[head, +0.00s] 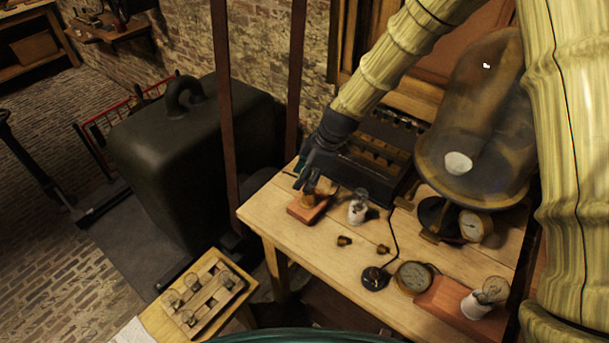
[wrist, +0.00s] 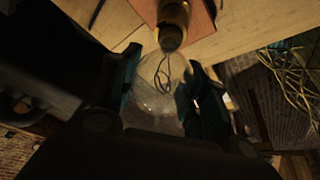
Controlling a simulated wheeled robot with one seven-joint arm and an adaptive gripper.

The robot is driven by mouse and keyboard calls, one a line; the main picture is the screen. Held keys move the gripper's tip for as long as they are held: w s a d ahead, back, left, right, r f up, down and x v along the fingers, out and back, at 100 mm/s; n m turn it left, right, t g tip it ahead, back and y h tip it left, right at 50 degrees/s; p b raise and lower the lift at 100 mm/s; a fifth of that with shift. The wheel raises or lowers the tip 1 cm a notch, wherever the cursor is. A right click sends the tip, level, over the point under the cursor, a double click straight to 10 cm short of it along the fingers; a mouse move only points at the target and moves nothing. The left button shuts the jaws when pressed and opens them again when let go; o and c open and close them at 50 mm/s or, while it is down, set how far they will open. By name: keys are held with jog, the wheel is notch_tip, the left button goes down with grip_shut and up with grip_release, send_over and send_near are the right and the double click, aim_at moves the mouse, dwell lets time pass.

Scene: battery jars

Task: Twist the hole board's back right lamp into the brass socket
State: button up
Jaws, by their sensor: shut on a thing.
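My gripper (head: 312,178) is over the red-brown wooden block (head: 305,209) near the table's left end. In the wrist view my gripper (wrist: 163,88) is shut on a clear glass lamp (wrist: 160,74), with one finger on each side of the bulb. The lamp's dark cap points at the brass socket (wrist: 174,14) and is in line with it. They look to touch, but I cannot tell how deep the cap sits. The brass socket also shows in the head view (head: 308,199), partly hidden by my gripper. The hole board (head: 205,293) at lower left holds several lamps.
A lamp in a white holder (head: 358,207) stands just right of the block. Brass pieces (head: 344,241), a black switch (head: 375,278) and a round meter (head: 414,277) lie in front. A dark battery box (head: 372,155) and a glass bell jar (head: 478,120) stand behind.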

jog(key=shift+f+b, duration=0.4)
jog(key=shift+f, duration=0.2)
dwell(0.8)
jog(key=m+t, duration=0.1)
jog(key=m, duration=0.3)
jog(key=shift+w+h, duration=0.15)
jog(key=shift+h, duration=0.15)
jog(key=shift+w+d+m+t+p, duration=0.15)
jog(key=shift+m+t, duration=0.2)
jog(key=shift+m, duration=0.3)
jog(key=shift+w+a+m+t+p, duration=0.15)
jog(key=shift+m+t, duration=0.2)
jog(key=shift+m, duration=0.3)
jog(key=shift+s+d, duration=0.1)
jog(key=m+h+p, duration=0.1)
jog(key=m, duration=0.2)
jog(key=shift+d+t, duration=0.1)
jog(key=shift+t, duration=0.3)
jog(key=shift+w+d+m+t+h+p, duration=0.15)
jog(key=shift+m+h+p, duration=0.25)
jog(key=shift+m, duration=0.4)
jog(key=shift+w+m+t+h+p, duration=0.1)
jog(key=shift+m+t+h+p, duration=0.1)
jog(key=shift+m+p, duration=0.45)
